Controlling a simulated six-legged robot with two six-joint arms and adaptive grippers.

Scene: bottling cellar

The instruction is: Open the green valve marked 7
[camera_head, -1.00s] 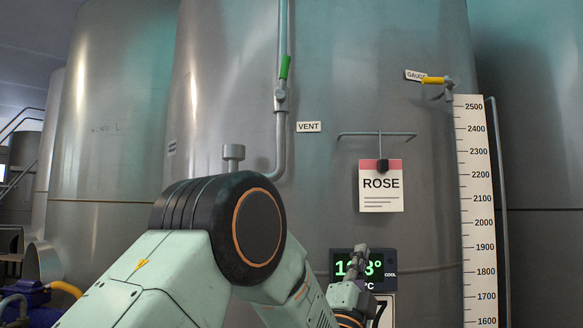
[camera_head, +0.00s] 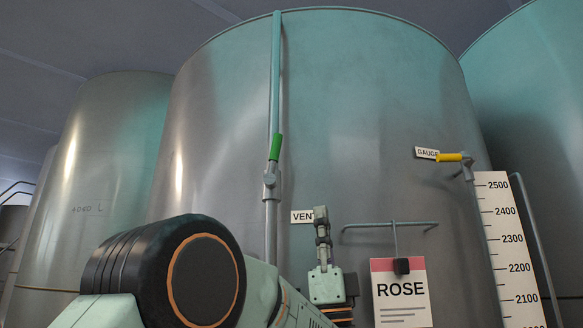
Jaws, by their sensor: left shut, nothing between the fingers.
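A green valve handle (camera_head: 276,147) sits on the thin vertical vent pipe (camera_head: 274,75) on the front of the big steel tank. It points up along the pipe, slightly tilted. Its grey valve body (camera_head: 270,186) is just below. A white VENT label (camera_head: 301,216) is to the right of the pipe, its right end hidden by my left gripper. My left gripper (camera_head: 321,213) points up, shut and empty, to the right of and below the green handle, apart from it in the picture. No 7 shows on or near this valve. My right gripper is out of view.
A yellow-handled gauge valve (camera_head: 452,157) with a GAUGE label (camera_head: 427,153) is at the right, above a numbered scale (camera_head: 511,245). A ROSE card (camera_head: 401,291) hangs from a bar (camera_head: 388,226). Other tanks stand on both sides.

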